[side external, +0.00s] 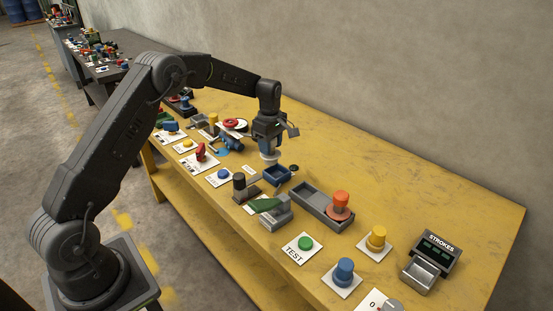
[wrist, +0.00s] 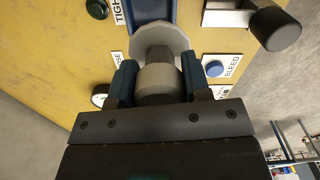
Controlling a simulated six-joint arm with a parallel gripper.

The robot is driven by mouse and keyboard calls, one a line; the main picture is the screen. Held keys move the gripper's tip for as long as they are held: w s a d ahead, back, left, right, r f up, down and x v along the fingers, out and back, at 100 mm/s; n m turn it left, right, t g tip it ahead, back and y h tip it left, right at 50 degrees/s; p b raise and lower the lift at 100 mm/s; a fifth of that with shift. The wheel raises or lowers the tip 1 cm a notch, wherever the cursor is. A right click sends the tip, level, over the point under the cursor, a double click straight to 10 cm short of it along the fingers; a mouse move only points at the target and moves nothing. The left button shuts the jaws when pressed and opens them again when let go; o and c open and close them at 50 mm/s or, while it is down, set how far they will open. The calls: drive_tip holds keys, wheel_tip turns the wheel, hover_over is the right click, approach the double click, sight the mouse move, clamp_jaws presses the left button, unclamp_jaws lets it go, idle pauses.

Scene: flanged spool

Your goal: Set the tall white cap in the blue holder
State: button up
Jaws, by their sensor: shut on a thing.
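The white cap (side external: 268,157) is a flanged piece held between the jaws of my gripper (side external: 267,146). In the wrist view my gripper (wrist: 158,80) has its two dark blue fingers on either side of the cap (wrist: 160,40), whose broad pale flange shows beyond the fingertips. The blue holder (side external: 277,177) is an open box on the yellow bench, just below and slightly right of the cap in the side view. Part of a blue piece, probably the holder (wrist: 152,12), shows at the top of the wrist view. The cap appears above the holder; the exact gap is unclear.
A grey tray (side external: 311,198) with an orange knob (side external: 340,200) stands right of the holder. A black-topped post (side external: 240,184) and a green lever (side external: 265,204) stand in front. A blue BLEED button (wrist: 214,68) lies beside the cap in the wrist view. Bare bench lies behind.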

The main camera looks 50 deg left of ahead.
sight(276, 153)
drive_tip(key=shift+w+d+f, duration=0.6)
drive_tip(key=shift+w+d, duration=0.1)
drive_tip(key=shift+d, duration=0.05)
drive_tip(key=shift+f, duration=1.9)
drive_tip(key=shift+f, duration=0.1)
drive_tip(key=shift+f, duration=0.25)
drive_tip(key=o, duration=1.2)
